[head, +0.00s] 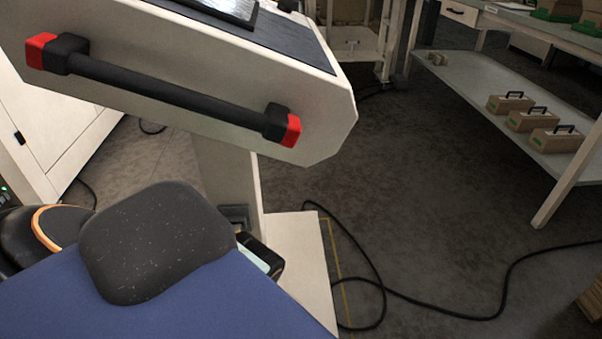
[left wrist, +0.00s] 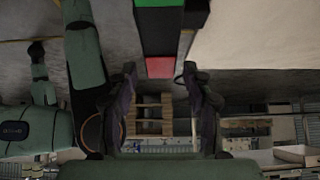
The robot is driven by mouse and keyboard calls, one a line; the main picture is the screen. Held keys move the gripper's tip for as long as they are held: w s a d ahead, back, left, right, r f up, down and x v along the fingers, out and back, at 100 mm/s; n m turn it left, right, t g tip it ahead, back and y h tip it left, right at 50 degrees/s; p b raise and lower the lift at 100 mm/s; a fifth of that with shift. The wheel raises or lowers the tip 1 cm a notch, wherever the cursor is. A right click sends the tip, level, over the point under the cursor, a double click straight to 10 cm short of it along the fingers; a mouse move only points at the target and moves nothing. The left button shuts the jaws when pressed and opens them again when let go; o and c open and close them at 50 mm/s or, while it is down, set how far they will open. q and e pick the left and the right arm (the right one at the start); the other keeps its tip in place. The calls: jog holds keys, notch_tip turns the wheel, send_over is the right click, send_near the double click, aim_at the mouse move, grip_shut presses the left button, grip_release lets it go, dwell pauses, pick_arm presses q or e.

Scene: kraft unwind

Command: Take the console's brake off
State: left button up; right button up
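The console (head: 200,70) is a white slanted housing on a white pedestal (head: 225,175) in the head view. A black handle bar (head: 170,85) with red ends runs along its front. In the left wrist view, a black block with a green patch and a red end (left wrist: 160,67) hangs into the picture from the top; I cannot tell for certain that it is the brake. My left gripper (left wrist: 160,110) is open and empty, its dark fingers wide apart, with the red end just beyond and between them. My right gripper is not in view.
A black cable (head: 450,312) loops over the floor right of the console's pale base plate (head: 300,260). A shelf bench (head: 480,85) with several cardboard boxes stands at the right. A white cabinet (head: 60,140) stands at the left. Open floor lies between console and bench.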

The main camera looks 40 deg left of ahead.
pick_arm(q)
jog(key=shift+o, duration=0.2)
jog(key=shift+s+a+r, duration=0.2)
jog(key=shift+r, duration=0.1)
jog(key=v, duration=1.1)
dwell(0.6)
